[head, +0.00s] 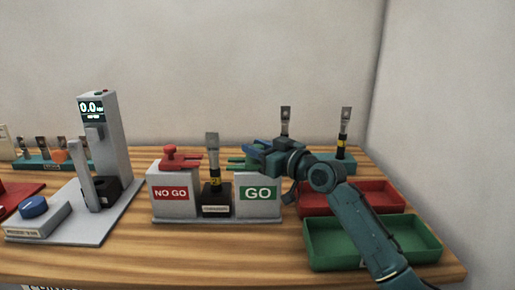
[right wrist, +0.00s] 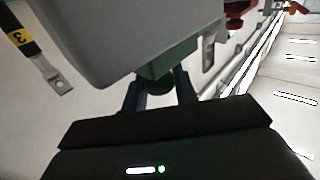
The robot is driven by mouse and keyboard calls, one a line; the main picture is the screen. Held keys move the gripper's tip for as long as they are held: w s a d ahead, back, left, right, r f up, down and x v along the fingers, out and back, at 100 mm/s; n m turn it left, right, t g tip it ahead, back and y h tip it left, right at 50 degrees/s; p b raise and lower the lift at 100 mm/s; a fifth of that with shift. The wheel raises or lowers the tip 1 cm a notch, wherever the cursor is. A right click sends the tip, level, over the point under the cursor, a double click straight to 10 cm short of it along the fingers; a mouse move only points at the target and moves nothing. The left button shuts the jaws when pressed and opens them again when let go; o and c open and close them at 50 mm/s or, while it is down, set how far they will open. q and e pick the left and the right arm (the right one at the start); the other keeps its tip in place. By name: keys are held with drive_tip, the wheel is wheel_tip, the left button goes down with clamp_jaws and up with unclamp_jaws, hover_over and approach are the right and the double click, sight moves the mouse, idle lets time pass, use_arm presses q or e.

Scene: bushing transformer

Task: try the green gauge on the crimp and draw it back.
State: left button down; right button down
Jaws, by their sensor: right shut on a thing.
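My right gripper (head: 262,148) is over the grey GO block (head: 258,193), its arm coming in from the lower right. It is shut on the green gauge (head: 238,162), whose prongs point left. In the right wrist view the green gauge (right wrist: 167,62) shows between the two fingers (right wrist: 160,92), partly hidden by a grey block. The crimp piece (head: 213,155), a metal lug with a yellow band, stands upright in a black holder (head: 216,200). The prong tips look just right of it, apparently apart. The lug (right wrist: 62,87) also shows in the wrist view. My left gripper is out of view.
A red gauge (head: 181,158) sits on the NO GO block (head: 174,192). A red tray (head: 385,196) and a green tray (head: 325,262) lie at the right, under my arm. A tester with a display (head: 105,135) stands at the left. Other lugs (head: 345,125) stand behind.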

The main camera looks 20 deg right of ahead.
drive_tip(key=shift+a, duration=0.1)
drive_tip(key=shift+w+a+r+p, duration=0.1)
drive_tip(key=shift+a+p, duration=0.2)
drive_tip(key=shift+w+a, duration=0.1)
drive_tip(key=shift+a, duration=0.5)
drive_tip(key=c, duration=1.2)
unclamp_jaws()
drive_tip(key=shift+o, duration=0.2)
drive_tip(key=b+v, duration=0.1)
drive_tip(key=v, duration=1.2)
